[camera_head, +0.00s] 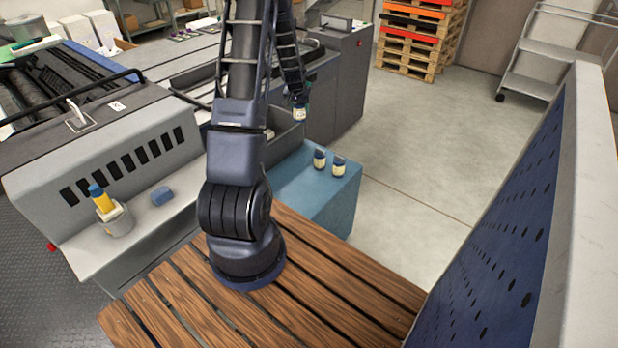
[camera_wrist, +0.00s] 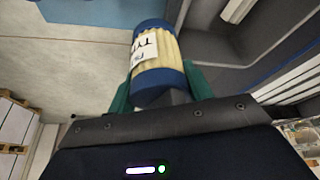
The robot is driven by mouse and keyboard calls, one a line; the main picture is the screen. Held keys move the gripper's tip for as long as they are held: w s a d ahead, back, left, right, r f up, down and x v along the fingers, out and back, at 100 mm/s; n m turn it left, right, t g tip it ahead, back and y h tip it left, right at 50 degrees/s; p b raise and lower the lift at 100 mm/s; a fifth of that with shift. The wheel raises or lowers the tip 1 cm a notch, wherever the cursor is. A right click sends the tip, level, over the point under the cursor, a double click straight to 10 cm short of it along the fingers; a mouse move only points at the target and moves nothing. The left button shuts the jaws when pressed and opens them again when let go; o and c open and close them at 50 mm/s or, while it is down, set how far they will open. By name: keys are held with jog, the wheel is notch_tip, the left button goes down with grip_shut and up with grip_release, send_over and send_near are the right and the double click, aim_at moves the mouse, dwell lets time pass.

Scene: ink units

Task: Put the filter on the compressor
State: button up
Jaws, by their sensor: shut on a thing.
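The filter (camera_wrist: 158,62) is a pleated yellow cylinder with blue ends and a white label, seen large in the wrist view. My gripper (camera_wrist: 160,92) has its green fingers on both sides of the filter's near end and is shut on it. In the head view, the filter (camera_head: 300,114) hangs below my gripper (camera_head: 300,100), in the air beside the grey machine and above the blue cabinet's far side. I cannot tell for sure which thing is the compressor.
Two small dark jars with pale labels (camera_head: 320,159) (camera_head: 338,166) stand on the blue cabinet (camera_head: 290,182). A pegboard panel (camera_head: 500,245) rises at right. The slatted wooden top (camera_head: 345,290) is bare beside my arm's base.

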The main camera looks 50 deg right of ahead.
jog(key=shift+s+d+f, duration=0.2)
jog(key=shift+s+f, duration=0.15)
jog(key=shift+s, duration=0.15)
jog(key=shift+s+d+f, duration=0.2)
jog(key=shift+s+f, duration=0.1)
jog(key=shift+s, duration=0.2)
send_over(305, 156)
jog(key=f, duration=2)
jog(key=shift+s+f, duration=0.1)
jog(key=shift+s, duration=0.15)
jog(key=o, duration=1)
jog(key=shift+f, duration=0.1)
